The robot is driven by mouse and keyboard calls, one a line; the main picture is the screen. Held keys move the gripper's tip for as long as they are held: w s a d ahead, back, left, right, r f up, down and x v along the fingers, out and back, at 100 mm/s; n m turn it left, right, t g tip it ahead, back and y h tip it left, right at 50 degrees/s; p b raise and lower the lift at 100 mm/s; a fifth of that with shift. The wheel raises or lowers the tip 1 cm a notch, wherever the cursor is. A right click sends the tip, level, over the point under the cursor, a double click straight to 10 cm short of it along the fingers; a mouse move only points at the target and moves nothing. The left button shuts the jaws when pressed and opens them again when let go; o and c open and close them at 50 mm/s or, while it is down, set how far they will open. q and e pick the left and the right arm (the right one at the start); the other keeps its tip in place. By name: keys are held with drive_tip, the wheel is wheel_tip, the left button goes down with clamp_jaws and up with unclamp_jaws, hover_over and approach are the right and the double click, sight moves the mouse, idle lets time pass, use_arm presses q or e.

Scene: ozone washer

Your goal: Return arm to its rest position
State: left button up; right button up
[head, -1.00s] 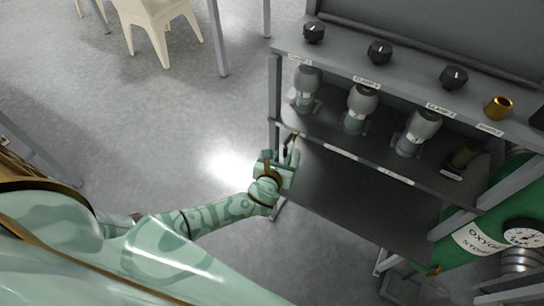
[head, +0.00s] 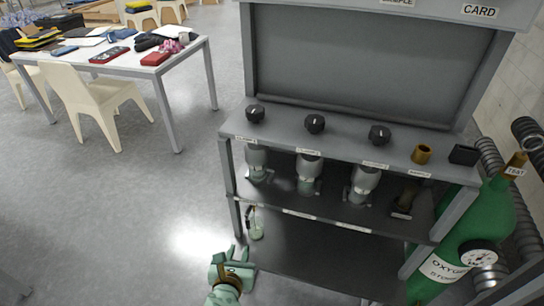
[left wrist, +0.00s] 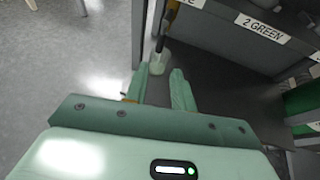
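My left gripper (head: 233,256) is pale green and shows at the lower middle of the head view, just left of the washer stand's lower shelf. In the left wrist view its two fingers (left wrist: 160,90) are apart with nothing between them. A small pale green piece (head: 257,232) hangs on a dark stem near the stand's left leg. In the left wrist view this piece (left wrist: 158,62) shows just beyond the fingertips, apart from them as far as I can tell. Only the hand and wrist of my left arm show in the head view. My right gripper is not in view.
The grey stand (head: 340,260) has knobs (head: 315,124) on top and grey valve-like fittings (head: 309,170) on its middle shelf. A green oxygen cylinder (head: 470,235) stands at right. A white table (head: 125,68) and cream chairs (head: 98,98) are at back left. Floor left of the stand is clear.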

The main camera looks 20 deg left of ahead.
use_arm(q)
drive_tip(key=s+a+f+n+g+h, duration=0.15)
drive_tip(key=s+f+n+g, duration=0.25)
drive_tip(key=s+f+n, duration=0.4)
drive_tip(key=s+a+f+n+g+h, duration=0.1)
drive_tip(key=s+a+f+n+g, duration=0.3)
drive_tip(key=f+n, duration=0.6)
drive_tip(key=s+d+f+n+g, duration=0.1)
drive_tip(key=s+f+n, duration=0.3)
drive_tip(key=s, duration=1.1)
drive_tip(key=s+f+n+g, duration=0.4)
drive_tip(key=s+n, duration=0.4)
drive_tip(key=s, duration=0.7)
drive_tip(key=shift+s+d+f, duration=0.3)
drive_tip(key=shift+d+f, duration=0.05)
drive_tip(key=shift+f, duration=0.25)
